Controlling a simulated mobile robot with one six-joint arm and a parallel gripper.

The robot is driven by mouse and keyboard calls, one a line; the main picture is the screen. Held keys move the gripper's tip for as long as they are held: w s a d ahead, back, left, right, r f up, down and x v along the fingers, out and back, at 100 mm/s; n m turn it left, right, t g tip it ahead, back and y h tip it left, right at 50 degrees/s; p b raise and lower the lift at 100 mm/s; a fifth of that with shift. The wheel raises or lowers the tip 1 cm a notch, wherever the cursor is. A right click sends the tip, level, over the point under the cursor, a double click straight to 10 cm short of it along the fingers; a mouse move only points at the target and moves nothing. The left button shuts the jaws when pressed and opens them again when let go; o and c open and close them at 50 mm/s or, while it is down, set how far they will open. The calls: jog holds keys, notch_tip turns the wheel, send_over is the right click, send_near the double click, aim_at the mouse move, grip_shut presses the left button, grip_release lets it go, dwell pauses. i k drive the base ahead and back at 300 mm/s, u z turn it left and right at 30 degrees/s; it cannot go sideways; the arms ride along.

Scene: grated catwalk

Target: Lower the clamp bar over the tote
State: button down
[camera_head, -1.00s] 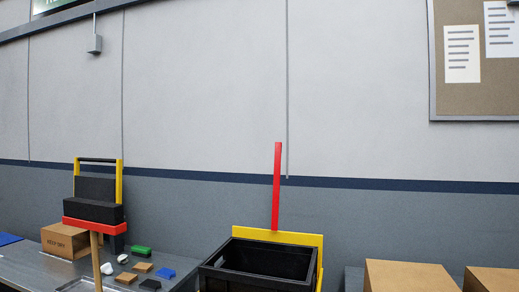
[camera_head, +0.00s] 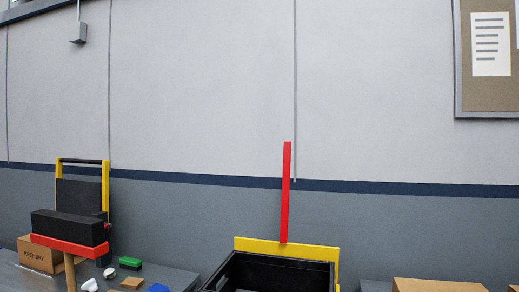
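The clamp bar (camera_head: 286,192) is a red bar standing nearly upright, its lower end at the top edge of a yellow frame (camera_head: 288,248). The black tote (camera_head: 280,264) sits in front of the yellow frame, cut off by the bottom edge of the picture. The tote's top is open and the bar is not across it. My gripper is not in view.
At left, a black block (camera_head: 68,228) rests on a red piece (camera_head: 70,246) by a yellow-sided frame (camera_head: 105,185). A cardboard box (camera_head: 38,258) and small items, including a green block (camera_head: 130,263), lie on the grey table (camera_head: 175,275). Another cardboard box (camera_head: 438,285) is at lower right.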

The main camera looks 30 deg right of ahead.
aim_at(287, 147)
jog(key=u, duration=0.4)
jog(key=i, duration=1.1)
jog(key=u, duration=0.1)
